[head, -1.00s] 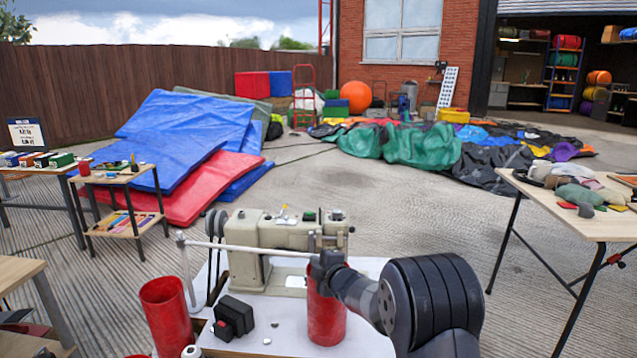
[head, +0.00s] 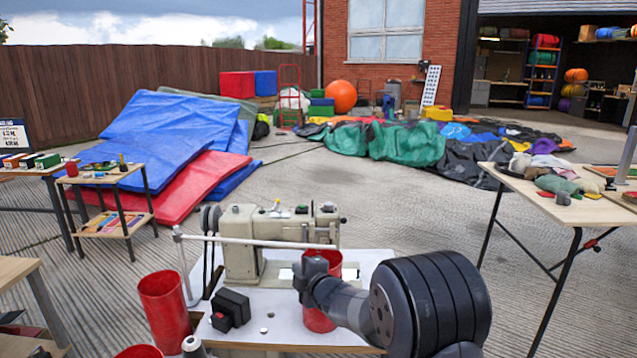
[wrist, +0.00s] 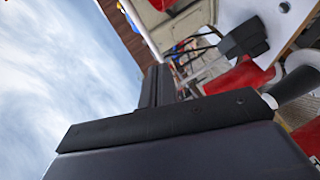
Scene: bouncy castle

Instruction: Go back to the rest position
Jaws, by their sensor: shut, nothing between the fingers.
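My gripper (wrist: 157,75) shows in the wrist view as dark fingers, shut and empty, pointing up the picture with sky to their left. In the head view my arm reaches in from the lower right over the white sewing table (head: 285,325); the fingers cannot be made out there. My arm partly covers a red cylinder (head: 318,318) beside the cream sewing machine (head: 243,245). I cannot tell how far apart the arm and cylinder are.
Another red cylinder (head: 168,308) stands left of a black box (head: 231,308). A wooden table (head: 560,207) with cloth bundles stands at right, a small shelf (head: 122,178) at left. Blue mats (head: 165,130) lie behind. Open concrete lies between.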

